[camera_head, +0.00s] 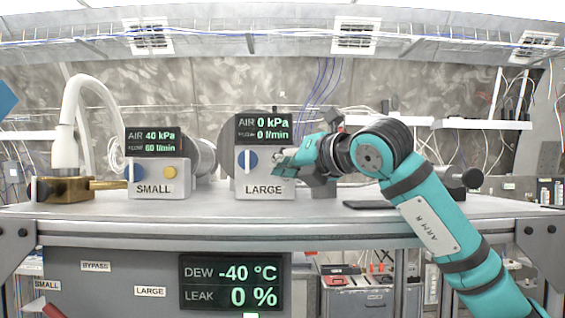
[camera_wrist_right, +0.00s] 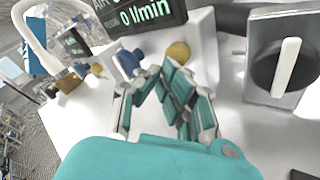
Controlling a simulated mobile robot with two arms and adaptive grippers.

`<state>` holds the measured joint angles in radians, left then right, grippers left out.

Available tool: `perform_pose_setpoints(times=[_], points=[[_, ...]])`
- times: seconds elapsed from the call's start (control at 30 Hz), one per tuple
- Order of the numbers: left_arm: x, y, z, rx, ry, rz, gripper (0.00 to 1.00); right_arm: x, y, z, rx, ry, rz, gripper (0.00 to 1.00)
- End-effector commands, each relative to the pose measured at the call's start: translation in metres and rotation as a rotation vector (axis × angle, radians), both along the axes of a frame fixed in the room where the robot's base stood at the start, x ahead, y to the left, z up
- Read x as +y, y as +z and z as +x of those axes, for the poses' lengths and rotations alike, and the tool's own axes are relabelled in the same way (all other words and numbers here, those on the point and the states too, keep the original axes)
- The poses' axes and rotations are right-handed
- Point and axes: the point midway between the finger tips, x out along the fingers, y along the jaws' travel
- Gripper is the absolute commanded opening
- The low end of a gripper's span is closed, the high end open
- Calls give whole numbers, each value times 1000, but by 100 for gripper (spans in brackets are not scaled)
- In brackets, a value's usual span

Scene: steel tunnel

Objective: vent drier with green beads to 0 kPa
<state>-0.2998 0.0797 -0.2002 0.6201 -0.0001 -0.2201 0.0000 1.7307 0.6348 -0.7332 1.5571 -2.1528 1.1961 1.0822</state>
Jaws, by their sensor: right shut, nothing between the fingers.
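The LARGE drier (camera_head: 264,188) stands mid-bench; its display (camera_head: 263,128) reads AIR 0 kPa and 0 l/min. Its blue knob (camera_head: 247,161) shows; its yellow button (camera_wrist_right: 178,52) shows in the right wrist view. The SMALL drier (camera_head: 153,188) stands to its left; its display (camera_head: 152,142) reads AIR 40 kPa and 60 l/min, with a blue knob (camera_head: 135,172) and yellow button (camera_head: 169,172). No green beads can be made out in either. My right gripper (camera_head: 284,161) is shut and empty, close in front of the LARGE drier's button; contact cannot be told. My left gripper is out of view.
A brass fitting with a white curved hose (camera_head: 68,125) stands at the left. A grey box with a dark dial and white handle (camera_wrist_right: 289,66) is right of the gripper in the wrist view. A lower panel (camera_head: 231,283) reads DEW -40 °C, LEAK 0 %. The front bench strip is clear.

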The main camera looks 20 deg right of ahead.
Motion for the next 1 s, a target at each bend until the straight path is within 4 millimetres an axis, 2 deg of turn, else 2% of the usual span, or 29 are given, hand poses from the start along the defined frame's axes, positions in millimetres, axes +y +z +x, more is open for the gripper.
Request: perform_pose_setpoints(times=[0.2, 0.63, 1.0], points=[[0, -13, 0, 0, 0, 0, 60, 3, -3, -12, 0, 0, 0, 0], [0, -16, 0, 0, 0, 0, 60, 5, -2, -17, -1, 2, 1, 0], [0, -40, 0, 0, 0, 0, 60, 16, -3, -52, -3, 2, -1, 0]])
